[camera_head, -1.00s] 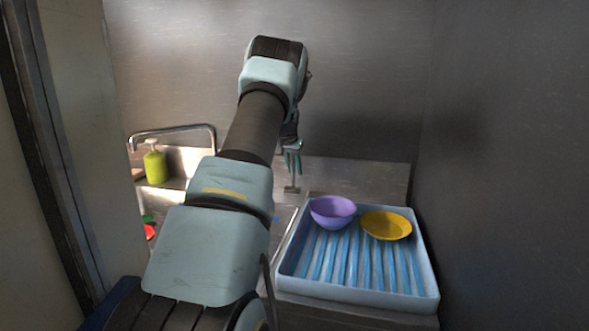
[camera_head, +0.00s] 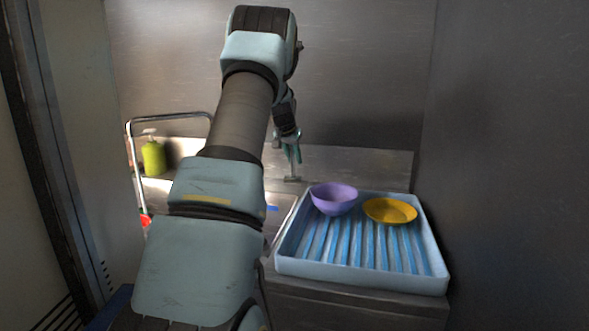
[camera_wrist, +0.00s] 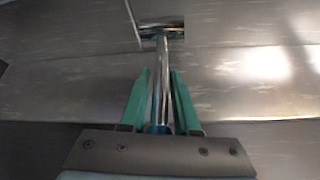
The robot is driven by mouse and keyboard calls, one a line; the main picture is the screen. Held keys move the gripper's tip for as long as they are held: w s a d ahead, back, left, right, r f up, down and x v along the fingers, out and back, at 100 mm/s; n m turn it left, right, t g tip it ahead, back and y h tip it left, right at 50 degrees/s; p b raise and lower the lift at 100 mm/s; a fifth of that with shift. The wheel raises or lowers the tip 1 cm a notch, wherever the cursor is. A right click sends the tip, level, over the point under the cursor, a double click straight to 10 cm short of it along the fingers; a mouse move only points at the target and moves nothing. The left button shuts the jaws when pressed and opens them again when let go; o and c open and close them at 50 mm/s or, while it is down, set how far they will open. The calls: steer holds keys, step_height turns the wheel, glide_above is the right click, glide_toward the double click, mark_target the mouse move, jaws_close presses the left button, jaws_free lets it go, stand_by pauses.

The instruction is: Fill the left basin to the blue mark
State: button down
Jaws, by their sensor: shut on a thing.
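My gripper (camera_head: 291,152) points down behind the dish tray, its teal fingers close together. In the wrist view my gripper (camera_wrist: 160,85) is shut on an upright metal lever (camera_wrist: 162,60). The lever's lower end (camera_head: 291,179) shows on the metal counter. The tap spout (camera_head: 170,117) arches at the left. A pale thin line (camera_head: 139,175) runs down from its left end; I cannot tell whether it is water or an edge. A small blue mark (camera_head: 272,208) shows just right of my arm. My arm hides most of the basin area, so no water level is visible.
A light-blue ribbed tray (camera_head: 360,279) at the right holds a purple bowl (camera_head: 334,198) and a yellow dish (camera_head: 390,211). A red thing (camera_head: 146,221) shows at the left. Walls stand close on both sides.

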steer(key=shift+s+a+f+t+b, duration=0.15)
steer(key=shift+s+t+b, duration=0.25)
steer(key=shift+b, duration=1.4)
steer(key=shift+s+f+t+b, duration=0.25)
steer(key=shift+t+b, duration=0.25)
steer(key=shift+b, duration=1.3)
steer(key=shift+s+r+b, duration=0.2)
steer(key=shift+r+b, duration=0.1)
steer(key=shift+b, duration=0.2)
steer(key=c, duration=0.8)
jaws_free()
steer(key=b+v, duration=0.1)
steer(key=v, duration=1)
steer(key=shift+a+f, duration=0.15)
